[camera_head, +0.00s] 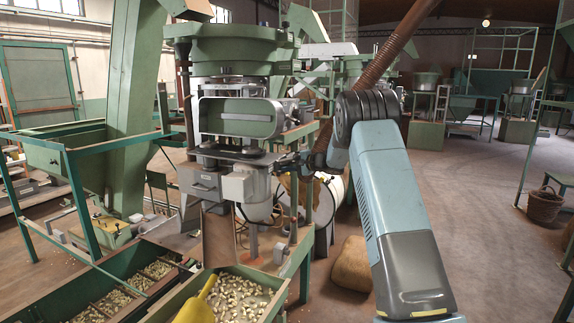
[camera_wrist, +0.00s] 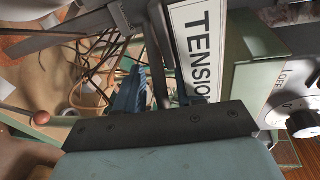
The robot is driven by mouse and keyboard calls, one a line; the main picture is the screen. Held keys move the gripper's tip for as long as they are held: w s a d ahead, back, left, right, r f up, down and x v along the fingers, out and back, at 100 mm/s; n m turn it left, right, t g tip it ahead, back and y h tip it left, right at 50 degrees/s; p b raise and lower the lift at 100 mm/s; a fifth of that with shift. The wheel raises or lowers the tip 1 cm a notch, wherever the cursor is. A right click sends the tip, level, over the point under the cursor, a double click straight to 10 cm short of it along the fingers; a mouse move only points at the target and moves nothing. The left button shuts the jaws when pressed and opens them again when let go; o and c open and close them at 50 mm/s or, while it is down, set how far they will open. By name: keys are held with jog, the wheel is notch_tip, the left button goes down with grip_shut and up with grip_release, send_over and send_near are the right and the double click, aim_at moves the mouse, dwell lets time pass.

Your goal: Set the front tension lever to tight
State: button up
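A white label reading "TENSION" (camera_wrist: 198,50) is at the upper middle of the wrist view, partly cut off below by my gripper. Dark bars (camera_wrist: 157,55) run beside its left edge; I cannot tell whether one is the front tension lever. My gripper (camera_wrist: 150,97) shows as a black plate with a bluish finger part pointing at these bars. Its finger gap is not clear, nor whether it touches anything. In the head view my gripper (camera_head: 290,165) is small and dark, at the right side of the green machine (camera_head: 238,118). The lever's setting cannot be read.
A dial (camera_wrist: 298,112) with an "OFF" mark is at the right of the wrist view. A brown ball-ended rod (camera_wrist: 42,117) and loose cables lie left. A grey motor (camera_head: 247,188) hangs under the machine. Nut trays (camera_head: 285,290) stand in front.

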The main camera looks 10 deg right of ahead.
jog(key=shift+c, duration=0.2)
grip_shut()
jog(key=shift+f, duration=0.1)
dwell(0.4)
